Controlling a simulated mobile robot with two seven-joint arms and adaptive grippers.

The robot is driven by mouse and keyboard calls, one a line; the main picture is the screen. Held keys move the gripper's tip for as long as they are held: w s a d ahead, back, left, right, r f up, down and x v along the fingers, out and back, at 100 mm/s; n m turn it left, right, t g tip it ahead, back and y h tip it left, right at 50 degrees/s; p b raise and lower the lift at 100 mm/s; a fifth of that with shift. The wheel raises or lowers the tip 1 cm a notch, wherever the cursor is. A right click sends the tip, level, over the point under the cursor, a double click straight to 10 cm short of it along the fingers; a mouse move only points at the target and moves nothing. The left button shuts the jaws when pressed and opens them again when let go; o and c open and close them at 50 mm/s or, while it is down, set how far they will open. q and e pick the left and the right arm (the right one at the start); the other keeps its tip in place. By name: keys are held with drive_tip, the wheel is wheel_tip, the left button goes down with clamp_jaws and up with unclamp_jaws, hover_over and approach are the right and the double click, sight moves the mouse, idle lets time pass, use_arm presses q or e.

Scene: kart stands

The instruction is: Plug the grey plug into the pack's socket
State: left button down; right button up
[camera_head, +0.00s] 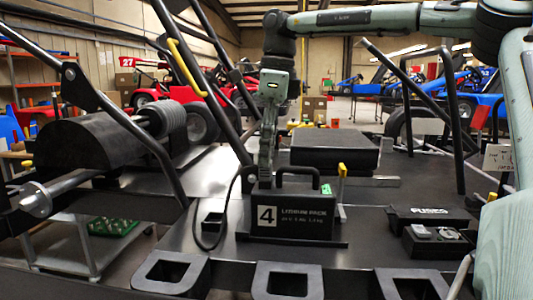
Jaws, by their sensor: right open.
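The lithium pack (293,218), a black box with a white "4" label and a carry handle, stands upright on the dark kart deck. My right gripper (265,178) points down at the pack's upper left, overlapping the left end of its handle. Its jaws are open, but the gap between the fingertips is hard to see. A black cable (198,238) loops from beside the fingers down to the deck left of the pack. I cannot make out the grey plug or the socket; the gripper and pack may hide them. My left gripper is not in view.
A small black open holder (212,222) stands left of the pack. A black fuse box (428,217) and a tray with grey parts (437,240) lie to the right. Black frame bars (230,110) rise behind. Three square openings line the front edge. The deck between pack and fuse box is clear.

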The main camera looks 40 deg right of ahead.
wheel_tip(320, 180, up, 11)
drive_tip(key=s, duration=0.1)
drive_tip(key=shift+d, duration=0.4)
drive_tip(key=shift+f, duration=0.1)
